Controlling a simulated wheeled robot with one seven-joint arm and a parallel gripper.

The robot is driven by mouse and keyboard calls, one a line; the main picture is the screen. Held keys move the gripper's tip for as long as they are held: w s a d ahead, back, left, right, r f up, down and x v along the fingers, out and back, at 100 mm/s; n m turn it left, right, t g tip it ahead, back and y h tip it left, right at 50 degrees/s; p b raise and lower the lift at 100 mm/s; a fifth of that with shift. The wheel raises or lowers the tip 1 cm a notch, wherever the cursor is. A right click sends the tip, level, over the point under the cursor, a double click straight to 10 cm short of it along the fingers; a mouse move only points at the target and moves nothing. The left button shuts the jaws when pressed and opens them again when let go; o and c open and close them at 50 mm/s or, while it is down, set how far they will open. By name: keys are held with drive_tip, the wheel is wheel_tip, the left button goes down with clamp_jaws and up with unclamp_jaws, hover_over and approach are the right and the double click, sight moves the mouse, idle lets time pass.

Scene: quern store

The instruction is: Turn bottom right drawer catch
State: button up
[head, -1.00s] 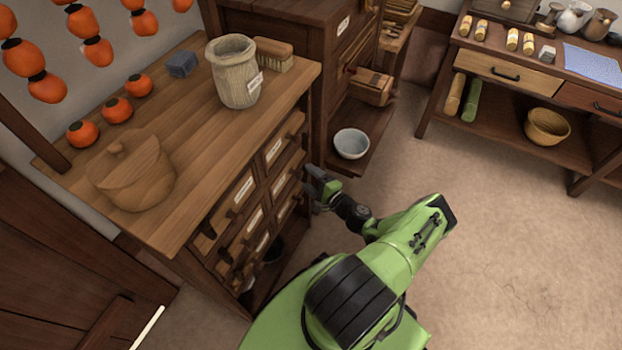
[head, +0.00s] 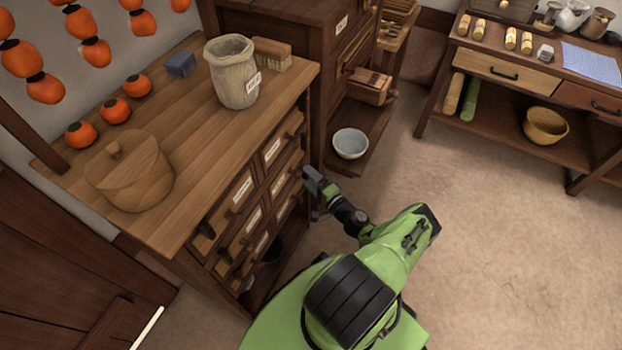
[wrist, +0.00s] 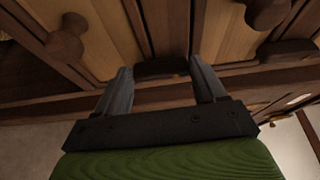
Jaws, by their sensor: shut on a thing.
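The drawer cabinet (head: 220,190) stands at the left in the head view, with rows of small labelled drawers on its front. My gripper (head: 314,188) is at the right end of that front, low beside the lower drawers. In the wrist view my gripper (wrist: 161,72) has its two grey fingers either side of a dark wooden catch (wrist: 162,67) on the drawer front, and it is shut on it. The catch lies roughly level across the picture between the fingers. In the head view the catch is hidden behind my gripper.
Round wooden knobs (wrist: 66,44) stick out of the drawer fronts near my fingers. Another dark catch (wrist: 287,51) shows at the right. A bowl (head: 350,143) sits on a low shelf beyond my gripper. The floor (head: 480,215) at the right is clear.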

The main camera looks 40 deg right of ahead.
drive_tip(key=o, duration=1)
drive_tip(key=shift+o, duration=0.2)
drive_tip(key=s+p, duration=0.2)
drive_tip(key=s, duration=1.3)
drive_tip(key=shift+s+a+p, duration=0.3)
drive_tip(key=shift+s+a, duration=0.1)
